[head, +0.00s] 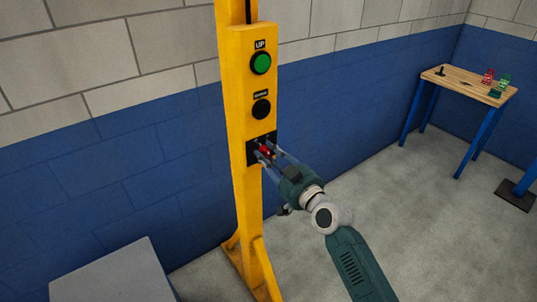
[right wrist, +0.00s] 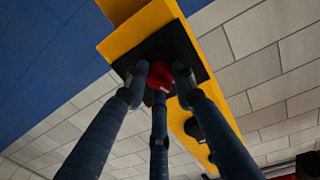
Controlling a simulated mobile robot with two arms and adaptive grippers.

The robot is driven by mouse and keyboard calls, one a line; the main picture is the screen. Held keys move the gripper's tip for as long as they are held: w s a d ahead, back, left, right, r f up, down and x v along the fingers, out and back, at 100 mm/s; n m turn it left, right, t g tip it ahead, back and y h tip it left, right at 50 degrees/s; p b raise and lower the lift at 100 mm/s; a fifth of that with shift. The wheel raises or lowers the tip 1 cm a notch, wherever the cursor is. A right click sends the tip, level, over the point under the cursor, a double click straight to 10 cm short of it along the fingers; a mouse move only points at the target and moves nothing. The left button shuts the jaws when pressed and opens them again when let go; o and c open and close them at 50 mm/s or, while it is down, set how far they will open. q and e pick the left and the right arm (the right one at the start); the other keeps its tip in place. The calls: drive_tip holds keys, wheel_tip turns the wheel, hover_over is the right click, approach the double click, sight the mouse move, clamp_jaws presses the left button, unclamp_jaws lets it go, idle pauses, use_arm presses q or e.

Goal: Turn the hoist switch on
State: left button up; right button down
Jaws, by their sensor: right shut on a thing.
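The hoist switch is a red knob (head: 265,151) on a black plate (head: 251,153), low on the yellow post (head: 240,110). In the right wrist view the red knob (right wrist: 160,76) sits between the fingertips, in front of the black plate (right wrist: 184,45). My right gripper (head: 270,150) is at the plate, with its fingers shut around the red knob. The fingers hide part of the knob, and I cannot tell which way it is turned. My left gripper is not in view.
Above the switch are a black button (head: 261,109) and a green button (head: 261,63) marked UP. A grey box (head: 115,275) stands at lower left. A wooden table (head: 468,84) with small objects is at the right. The floor between is clear.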

drive_tip(key=m+p, duration=0.1)
drive_tip(key=m, duration=0.4)
drive_tip(key=shift+r, duration=0.15)
drive_tip(key=m+p, duration=0.1)
drive_tip(key=m, duration=0.3)
drive_tip(key=shift+m+g, duration=0.3)
drive_tip(key=shift+m, duration=0.1)
drive_tip(key=shift+w+d, duration=0.1)
drive_tip(key=c, duration=1.4)
unclamp_jaws()
drive_tip(key=shift+s+d, duration=0.15)
drive_tip(key=shift+s, duration=0.1)
drive_tip(key=v, duration=1.1)
drive_tip(key=shift+s+d, duration=0.15)
drive_tip(key=shift+d, duration=0.05)
